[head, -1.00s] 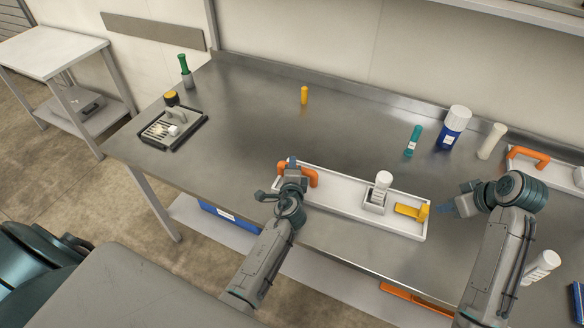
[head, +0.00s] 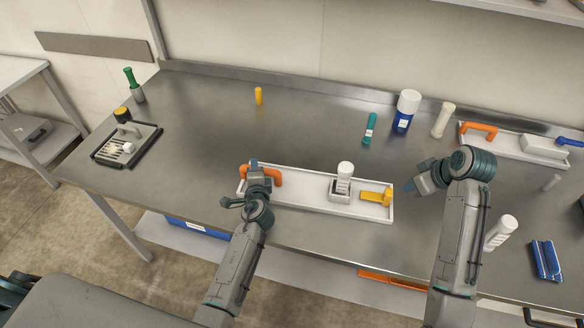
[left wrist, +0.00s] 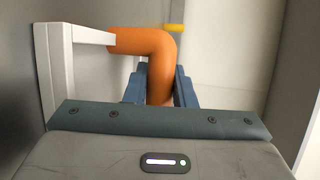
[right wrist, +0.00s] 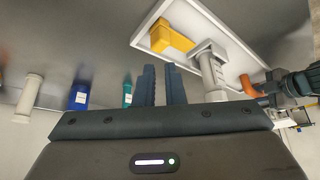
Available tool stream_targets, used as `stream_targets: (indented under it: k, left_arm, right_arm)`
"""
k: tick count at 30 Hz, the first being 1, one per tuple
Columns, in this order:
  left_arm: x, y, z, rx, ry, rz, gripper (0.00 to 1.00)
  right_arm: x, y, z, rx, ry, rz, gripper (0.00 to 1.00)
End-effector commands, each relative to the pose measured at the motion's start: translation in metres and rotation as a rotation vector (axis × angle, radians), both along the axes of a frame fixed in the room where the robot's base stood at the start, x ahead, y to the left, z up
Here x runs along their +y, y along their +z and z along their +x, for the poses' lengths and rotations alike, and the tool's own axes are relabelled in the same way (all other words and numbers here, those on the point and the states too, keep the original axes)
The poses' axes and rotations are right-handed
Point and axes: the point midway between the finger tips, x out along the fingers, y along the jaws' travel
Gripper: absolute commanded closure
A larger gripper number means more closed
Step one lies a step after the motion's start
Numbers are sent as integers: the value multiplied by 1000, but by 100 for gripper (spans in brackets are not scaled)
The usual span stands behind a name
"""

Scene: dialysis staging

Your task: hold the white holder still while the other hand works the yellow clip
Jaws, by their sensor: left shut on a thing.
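The white holder (head: 300,197) is a long shallow tray on the steel table, with an orange handle (head: 276,175) at its left end. My left gripper (head: 258,172) is shut on this handle, which also shows between the fingers in the left wrist view (left wrist: 158,75). The yellow clip (head: 376,196) lies at the holder's right end; it also shows in the right wrist view (right wrist: 170,37). A white capped vial (head: 344,175) stands in a socket beside the clip. My right gripper (head: 424,181) is apart from the clip, to its right, with an empty gap between its fingers.
Behind the holder stand a teal tube (head: 370,128), a blue bottle with white cap (head: 405,112) and a cream cylinder (head: 443,120). A second white tray (head: 505,147) is at the right. A dark tray (head: 127,145) is at the left.

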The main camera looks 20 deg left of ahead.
Motion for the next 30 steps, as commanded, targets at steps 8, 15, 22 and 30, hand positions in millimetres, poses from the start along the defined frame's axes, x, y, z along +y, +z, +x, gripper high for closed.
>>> stream_targets:
  k: [8,15,22,30]
  left_arm:
    - [0,-1,0,1,0,0,100]
    - [0,-1,0,1,0,0,100]
    - [0,-1,0,1,0,0,100]
    - [0,-1,0,1,0,0,100]
  right_arm:
    - [-1,0,1,18,-31,12,100]
    - [-9,-2,10,174,-293,109,100]
    - [-21,-3,20,389,-673,219,100]
    - [-37,-1,30,629,-1140,316,100]
